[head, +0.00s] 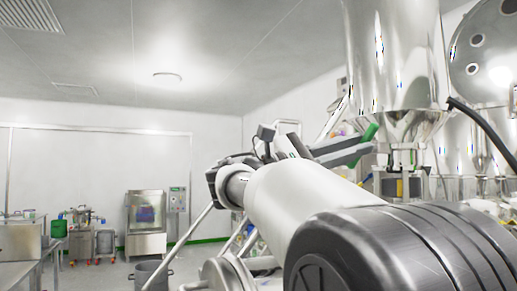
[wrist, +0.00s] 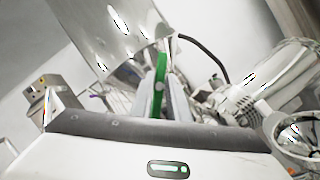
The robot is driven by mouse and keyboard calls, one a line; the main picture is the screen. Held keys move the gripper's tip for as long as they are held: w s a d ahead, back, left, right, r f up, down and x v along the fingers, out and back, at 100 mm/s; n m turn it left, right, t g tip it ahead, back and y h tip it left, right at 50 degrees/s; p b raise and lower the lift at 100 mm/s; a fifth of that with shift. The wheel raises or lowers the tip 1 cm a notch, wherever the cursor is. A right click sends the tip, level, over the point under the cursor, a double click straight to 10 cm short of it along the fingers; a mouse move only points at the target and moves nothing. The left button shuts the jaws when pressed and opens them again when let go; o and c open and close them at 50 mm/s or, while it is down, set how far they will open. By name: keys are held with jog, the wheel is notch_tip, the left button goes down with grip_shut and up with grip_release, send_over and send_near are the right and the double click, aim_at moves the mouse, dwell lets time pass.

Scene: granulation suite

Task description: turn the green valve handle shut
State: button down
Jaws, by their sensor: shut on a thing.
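The green valve handle (head: 370,132) shows below the shiny steel hopper. Its visible part slants up to the right past my fingertips. My gripper (head: 360,150) is shut on it, with the arm reaching in from the lower right. In the wrist view the handle (wrist: 162,70) is a long green bar standing nearly upright between the grey fingers of my gripper (wrist: 160,98). The lower part of the handle and its pivot are hidden by the fingers and the gripper body.
The steel hopper (head: 385,60) hangs just above the handle, and its cone shows in the wrist view (wrist: 110,30). A round steel vessel lid (head: 487,50) and a black hose (head: 480,120) are to the right. A steel cabinet (head: 146,222) stands far left by the wall.

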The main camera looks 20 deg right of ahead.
jog(key=m+y, duration=0.1)
jog(key=m, duration=0.2)
jog(key=m+g+y+p, duration=0.1)
jog(key=m, duration=0.2)
jog(key=m+y, duration=0.1)
jog(key=m, duration=0.3)
jog(key=shift+g+y+p, duration=0.3)
jog(key=shift+p, duration=0.05)
jog(key=shift+m, duration=0.3)
jog(key=c, duration=1.7)
grip_release()
jog(key=v, duration=1.7)
jog(key=shift+a+r, duration=0.1)
jog(key=shift+a, duration=0.1)
